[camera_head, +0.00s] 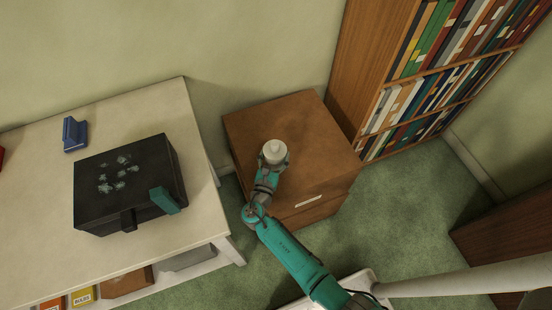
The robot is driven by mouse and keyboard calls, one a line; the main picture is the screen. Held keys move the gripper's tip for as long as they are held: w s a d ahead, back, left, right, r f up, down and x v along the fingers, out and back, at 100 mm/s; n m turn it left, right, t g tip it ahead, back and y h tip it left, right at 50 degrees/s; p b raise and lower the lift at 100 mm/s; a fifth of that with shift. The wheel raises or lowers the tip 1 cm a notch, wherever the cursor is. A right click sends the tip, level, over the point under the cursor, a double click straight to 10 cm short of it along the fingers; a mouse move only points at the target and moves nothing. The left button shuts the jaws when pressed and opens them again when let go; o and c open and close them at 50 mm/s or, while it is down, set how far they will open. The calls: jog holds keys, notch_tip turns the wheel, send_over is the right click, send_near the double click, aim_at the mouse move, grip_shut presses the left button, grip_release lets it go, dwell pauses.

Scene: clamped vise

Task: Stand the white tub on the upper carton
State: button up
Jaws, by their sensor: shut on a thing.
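The white tub (275,149) shows over the top of a brown box (305,122), which I take for the upper carton. The tub looks roughly upright, with a narrower top. My gripper (271,161) is at the tub's near side and shut on it, and its fingers are partly hidden by the tub and the wrist. From this one view I cannot tell whether the tub touches the brown top or hangs above it. The brown box has a pale label on its front face, and my arm covers part of its near left side.
A white table (158,105) stands to the left with a black box (125,182) and a small blue object (75,134) on it. A bookcase (358,75) rises close behind the brown box on the right. Green floor (408,215) is open at right.

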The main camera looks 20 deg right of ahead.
aim_at(273, 169)
jog(key=shift+f, duration=2.15)
jog(key=shift+f, duration=0.1)
jog(key=o, duration=1.3)
jog(key=shift+s, duration=0.1)
jog(key=v, duration=1)
jog(key=shift+s+a, duration=0.25)
jog(key=shift+a, duration=0.05)
jog(key=shift+s+a, duration=0.25)
jog(key=shift+s, duration=0.25)
